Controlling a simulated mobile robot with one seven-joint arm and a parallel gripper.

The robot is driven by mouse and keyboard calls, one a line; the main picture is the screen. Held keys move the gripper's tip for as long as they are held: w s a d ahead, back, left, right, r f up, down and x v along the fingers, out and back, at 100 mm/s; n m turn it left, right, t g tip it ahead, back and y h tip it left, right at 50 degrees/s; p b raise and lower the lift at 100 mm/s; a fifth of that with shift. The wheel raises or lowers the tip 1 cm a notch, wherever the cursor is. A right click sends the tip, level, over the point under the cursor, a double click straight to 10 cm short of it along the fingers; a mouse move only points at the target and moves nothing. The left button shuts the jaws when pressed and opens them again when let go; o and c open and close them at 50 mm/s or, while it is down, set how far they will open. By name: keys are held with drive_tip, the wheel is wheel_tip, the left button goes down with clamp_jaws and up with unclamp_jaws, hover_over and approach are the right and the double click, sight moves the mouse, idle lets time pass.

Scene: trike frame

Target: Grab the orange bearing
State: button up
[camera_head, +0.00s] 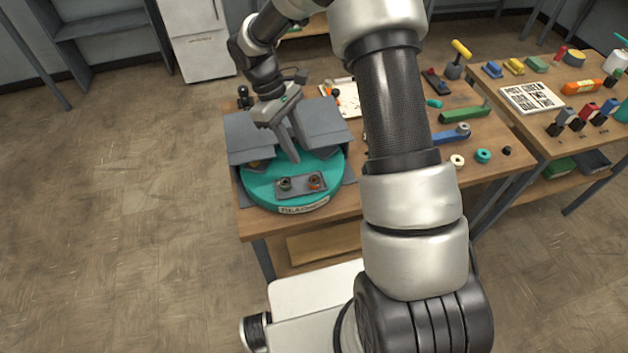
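The orange bearing (315,182) sits on a small grey plate (300,190) at the front of a round teal turntable (262,194). A dark greenish bearing (285,184) sits beside it on the same plate, to the left. My gripper (292,156) hangs over the turntable, pointing down, behind and a little left of the orange bearing and apart from it. Its fingers look long and grey against grey panels, so I cannot tell the gap between them. I see nothing held in it.
A blue part (455,134), a green block (465,113) and several small rings lie on the wooden table to the right. My arm hides part of the table.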

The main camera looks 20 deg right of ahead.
sight(310, 178)
drive_tip(key=x, duration=0.9)
drive_tip(key=shift+f+p, duration=0.25)
drive_tip(key=shift+p, duration=0.1)
drive_tip(key=c, duration=0.7)
drive_tip(key=shift+r, duration=0.1)
drive_tip(key=shift+c, duration=0.2)
